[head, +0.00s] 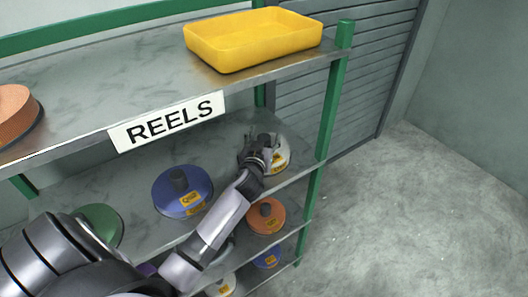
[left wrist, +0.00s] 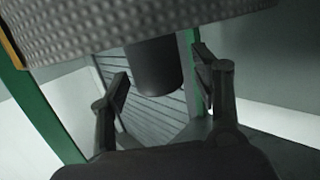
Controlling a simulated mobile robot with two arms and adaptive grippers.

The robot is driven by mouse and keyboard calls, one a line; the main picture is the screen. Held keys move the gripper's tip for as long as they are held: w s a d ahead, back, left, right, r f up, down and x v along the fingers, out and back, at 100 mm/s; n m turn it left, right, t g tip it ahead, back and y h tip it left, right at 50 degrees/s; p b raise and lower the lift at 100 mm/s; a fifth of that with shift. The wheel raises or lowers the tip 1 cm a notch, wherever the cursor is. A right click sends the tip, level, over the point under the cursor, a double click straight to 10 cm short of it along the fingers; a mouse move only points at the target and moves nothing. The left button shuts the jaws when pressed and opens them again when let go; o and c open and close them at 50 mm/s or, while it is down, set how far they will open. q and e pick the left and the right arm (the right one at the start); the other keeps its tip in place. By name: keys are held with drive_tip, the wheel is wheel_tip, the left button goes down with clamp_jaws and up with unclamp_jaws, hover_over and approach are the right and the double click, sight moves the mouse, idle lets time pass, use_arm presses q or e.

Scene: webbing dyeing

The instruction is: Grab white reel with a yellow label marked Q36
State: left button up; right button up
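The white reel (head: 281,158) sits on the middle shelf near its right end. It has a yellow label on its front side, too small to read, and my gripper covers part of it. My left gripper (head: 262,143) is over this reel at its dark hub. In the left wrist view, the dark round hub (left wrist: 153,66) stands out from the grey textured reel face (left wrist: 75,35). The open fingers of my left gripper (left wrist: 160,88) are on either side of the hub's end, with a visible gap at the left finger. My right gripper is not in view.
A blue reel (head: 168,199) and a green reel (head: 104,220) lie left on the same shelf. An orange reel (head: 264,218) is on the shelf below. The upper shelf (head: 100,85) overhangs, carrying a yellow tray (head: 250,45). A green post (head: 328,110) stands close right.

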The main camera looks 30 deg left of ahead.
use_arm(q)
clamp_jaws()
idle(0.6)
idle(0.3)
